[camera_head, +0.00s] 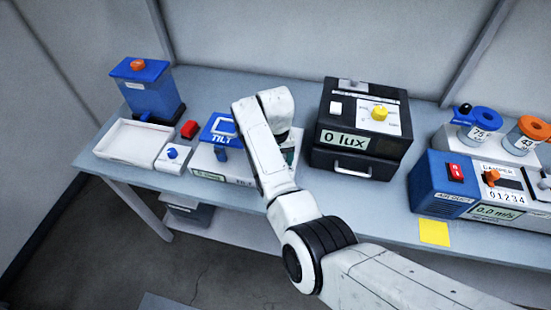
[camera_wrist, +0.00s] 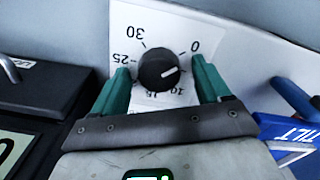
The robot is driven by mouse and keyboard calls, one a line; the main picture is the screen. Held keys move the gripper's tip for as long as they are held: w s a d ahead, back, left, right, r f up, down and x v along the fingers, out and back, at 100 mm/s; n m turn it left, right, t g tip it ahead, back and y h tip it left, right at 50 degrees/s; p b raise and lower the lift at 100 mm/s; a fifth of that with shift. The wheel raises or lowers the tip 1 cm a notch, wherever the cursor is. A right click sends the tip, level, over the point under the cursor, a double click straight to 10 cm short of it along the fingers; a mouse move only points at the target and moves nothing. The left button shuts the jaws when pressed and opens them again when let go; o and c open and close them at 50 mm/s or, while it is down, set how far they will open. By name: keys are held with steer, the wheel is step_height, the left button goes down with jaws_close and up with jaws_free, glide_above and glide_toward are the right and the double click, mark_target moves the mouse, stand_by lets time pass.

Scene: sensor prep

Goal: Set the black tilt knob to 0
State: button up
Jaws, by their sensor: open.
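The black tilt knob (camera_wrist: 157,70) sits on a white dial plate (camera_wrist: 125,20) in the wrist view. Its white pointer line aims to the right and slightly up, below the 0 mark. The 30 and 25 marks are at its upper left and left; numbers below it are partly hidden. My gripper (camera_wrist: 160,74) is open, with one green finger on each side of the knob and a small gap showing on both sides. In the head view my arm hides the knob; the blue tilt stand (camera_head: 218,130) shows beside it.
A black lux meter box (camera_head: 352,157) stands right of my arm. A small white box with a blue knob (camera_head: 173,157), a red block (camera_head: 189,129) and a white tray (camera_head: 130,140) are to the left. The airflow unit (camera_head: 447,190) is at the far right.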

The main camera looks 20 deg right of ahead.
step_height(320, 180, up, 11)
steer(key=b, duration=0.2)
stand_by(0.5)
steer(key=shift+f, duration=0.1)
steer(key=s+d+f+t, duration=0.1)
steer(key=s+d+f, duration=0.2)
steer(key=s, duration=0.3)
steer(key=s+d+f+n+t, duration=0.1)
steer(key=s+d+f, duration=0.1)
steer(key=s, duration=0.5)
steer(key=s+d+f+t+h, duration=0.1)
steer(key=s+d+f, duration=0.2)
steer(key=s, duration=0.4)
steer(key=shift+d+f+n+t, duration=0.3)
steer(key=shift+f+n+t, duration=0.1)
steer(key=shift+f, duration=0.4)
steer(key=s+a+r+t+y, duration=0.1)
steer(key=s+a+r, duration=0.1)
steer(key=s, duration=0.5)
steer(key=s+d+f+g+b, duration=0.1)
steer(key=s+f+g+b, duration=0.2)
steer(key=s+f, duration=0.7)
steer(key=shift+s+g+b, duration=0.3)
steer(key=shift+s, duration=0.3)
steer(key=shift+s+d, duration=0.1)
steer(key=shift+s, duration=0.1)
